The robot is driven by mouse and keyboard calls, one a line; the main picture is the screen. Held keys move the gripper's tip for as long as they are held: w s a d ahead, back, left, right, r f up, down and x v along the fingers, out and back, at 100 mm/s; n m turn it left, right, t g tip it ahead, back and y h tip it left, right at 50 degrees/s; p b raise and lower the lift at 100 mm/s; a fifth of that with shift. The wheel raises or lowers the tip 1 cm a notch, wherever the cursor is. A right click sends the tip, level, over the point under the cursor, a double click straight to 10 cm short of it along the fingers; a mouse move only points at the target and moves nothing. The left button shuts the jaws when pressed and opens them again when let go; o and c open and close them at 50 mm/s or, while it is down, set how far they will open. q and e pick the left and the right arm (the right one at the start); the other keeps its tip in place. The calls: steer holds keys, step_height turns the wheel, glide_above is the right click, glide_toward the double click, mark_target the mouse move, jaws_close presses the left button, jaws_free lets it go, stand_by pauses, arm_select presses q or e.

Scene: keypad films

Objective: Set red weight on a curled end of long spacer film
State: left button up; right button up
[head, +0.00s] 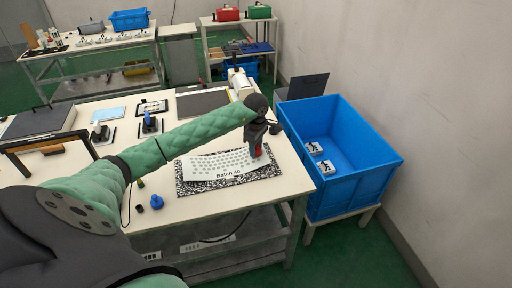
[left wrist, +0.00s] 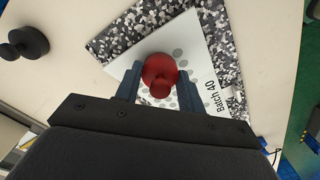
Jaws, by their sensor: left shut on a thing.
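The long spacer film (head: 215,166) is a pale sheet with rows of grey dots and the print "Batch 40". It lies on a black-and-white speckled mat (head: 186,189), and also shows in the left wrist view (left wrist: 207,62). My left gripper (head: 259,146) is over the film's right end. It is shut on the red weight (left wrist: 159,72), a round red knob shape between the two fingers. In the head view the red weight (head: 257,151) is partly hidden by the gripper. I cannot tell whether it touches the film. My right gripper is not in view.
A blue crate (head: 369,165) with two small white-and-dark items stands right of the table. A blue knobbed weight (head: 156,201) and small dark and green pieces lie left of the mat. A dark knobbed weight (left wrist: 28,42) shows in the left wrist view.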

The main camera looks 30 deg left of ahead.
arm_select(q)
steer(key=shift+f+b, duration=1.2)
steer(key=shift+f, duration=0.15)
steer(key=o, duration=1.2)
steer(key=shift+o, duration=0.2)
step_height(320, 180, up, 6)
steer(key=shift+r+b, duration=0.1)
steer(key=shift+b, duration=1.05)
steer(key=shift+r, duration=0.8)
steer(key=shift+f, duration=0.1)
